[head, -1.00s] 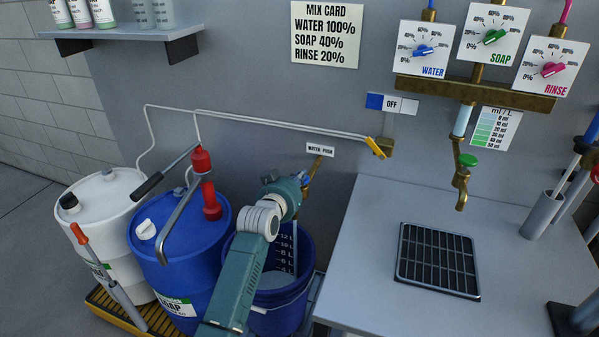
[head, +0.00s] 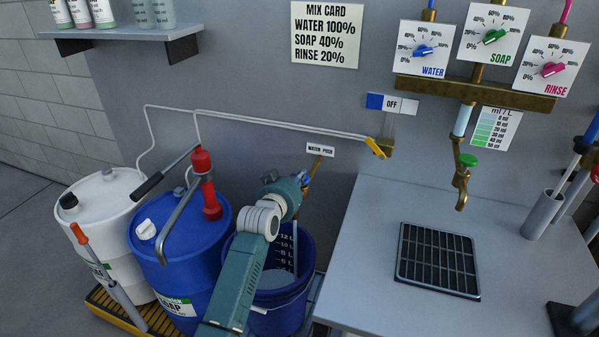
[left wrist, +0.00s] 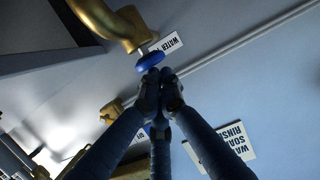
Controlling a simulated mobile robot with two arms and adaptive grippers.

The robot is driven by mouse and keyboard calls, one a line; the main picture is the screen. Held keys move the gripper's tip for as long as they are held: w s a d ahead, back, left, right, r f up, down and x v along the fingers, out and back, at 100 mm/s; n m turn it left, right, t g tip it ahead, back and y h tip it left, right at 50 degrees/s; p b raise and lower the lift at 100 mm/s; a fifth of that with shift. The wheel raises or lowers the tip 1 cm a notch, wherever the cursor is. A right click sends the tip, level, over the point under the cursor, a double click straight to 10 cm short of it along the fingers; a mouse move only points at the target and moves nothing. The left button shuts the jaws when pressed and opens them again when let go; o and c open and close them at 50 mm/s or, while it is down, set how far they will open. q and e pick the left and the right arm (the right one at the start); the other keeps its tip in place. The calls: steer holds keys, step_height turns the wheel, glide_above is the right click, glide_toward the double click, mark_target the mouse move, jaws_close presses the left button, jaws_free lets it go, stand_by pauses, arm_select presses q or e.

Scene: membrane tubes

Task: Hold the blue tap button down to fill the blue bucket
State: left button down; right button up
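The blue bucket (head: 278,318) stands on the floor below the wall tap, partly hidden by my left arm. Pale liquid (head: 276,279) shows inside, below a litre scale (head: 287,246). A thin pale vertical streak above the liquid looks like a stream from the tap. The brass tap (head: 308,190) is under the "WATER PUSH" label (head: 320,149). The blue tap button (left wrist: 151,62) shows in the left wrist view, right at the fingertips of my left gripper (left wrist: 159,78). The fingers are closed together and seem to touch it, with nothing held. My right gripper is not in view.
A blue soap drum (head: 165,270) and a white drum (head: 103,198) stand left of the bucket. A grey counter (head: 370,230) with a black drain grate (head: 437,260) is to the right. A brass dial tap (head: 460,180) hangs above it.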

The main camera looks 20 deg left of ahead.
arm_select(q)
steer(key=shift+f, duration=0.15)
steer(key=r+p, duration=0.1)
steer(key=s+r+p, duration=0.1)
steer(key=r+p, duration=0.1)
steer(key=r, duration=0.1)
steer(key=shift+s, duration=0.25)
steer(key=v, duration=0.8)
steer(key=shift+s+r+b, duration=0.2)
steer(key=shift+r+b, duration=0.15)
